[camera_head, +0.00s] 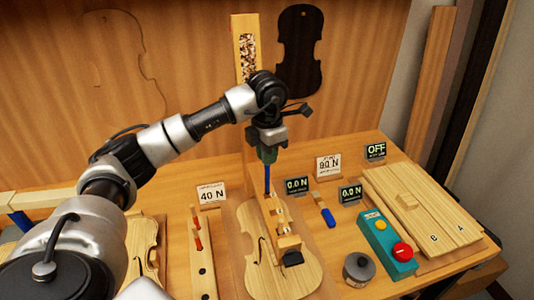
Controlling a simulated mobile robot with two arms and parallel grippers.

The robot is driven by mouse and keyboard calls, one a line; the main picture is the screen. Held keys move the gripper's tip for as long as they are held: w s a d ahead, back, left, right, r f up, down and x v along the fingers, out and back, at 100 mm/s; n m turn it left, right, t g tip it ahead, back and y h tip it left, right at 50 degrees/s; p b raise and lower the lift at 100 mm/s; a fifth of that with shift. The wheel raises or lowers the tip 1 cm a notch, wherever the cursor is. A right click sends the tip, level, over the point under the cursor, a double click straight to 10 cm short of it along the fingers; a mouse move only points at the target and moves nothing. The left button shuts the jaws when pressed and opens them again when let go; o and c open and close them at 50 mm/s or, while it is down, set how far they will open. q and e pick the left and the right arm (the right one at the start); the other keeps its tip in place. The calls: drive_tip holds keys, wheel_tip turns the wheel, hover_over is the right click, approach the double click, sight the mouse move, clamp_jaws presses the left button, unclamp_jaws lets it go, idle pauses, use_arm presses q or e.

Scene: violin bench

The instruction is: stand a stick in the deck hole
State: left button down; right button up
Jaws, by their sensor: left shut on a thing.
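My left gripper (268,153) hangs pointing down over the violin body, shut on a thin blue stick (267,180). The stick is upright, and its lower end is close to the far end of the wooden block assembly (286,241) on the violin body (253,268). I cannot tell whether the stick touches it or is in a hole; the deck hole itself is not clear. Two red sticks (198,243) show at a narrow wooden board (204,270) to the left. My right gripper is not in view.
A teal box with a red button (388,243), a grey round pot (359,269) and a blue-ended tool (326,214) are to the right. A pale board (440,235) lies farther right.

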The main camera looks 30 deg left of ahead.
use_arm(q)
drive_tip(key=shift+f, duration=0.3)
idle(0.5)
drive_tip(key=b, duration=0.4)
hover_over(267, 192)
drive_tip(key=shift+w+a+f, duration=0.1)
drive_tip(key=shift+w+f, duration=0.05)
drive_tip(key=shift+f, duration=0.9)
drive_tip(key=shift+w+a+f, duration=0.1)
drive_tip(key=shift+f, duration=0.9)
drive_tip(key=shift+f+b, duration=2.65)
drive_tip(key=shift+f, duration=1.35)
drive_tip(key=shift+r, duration=0.2)
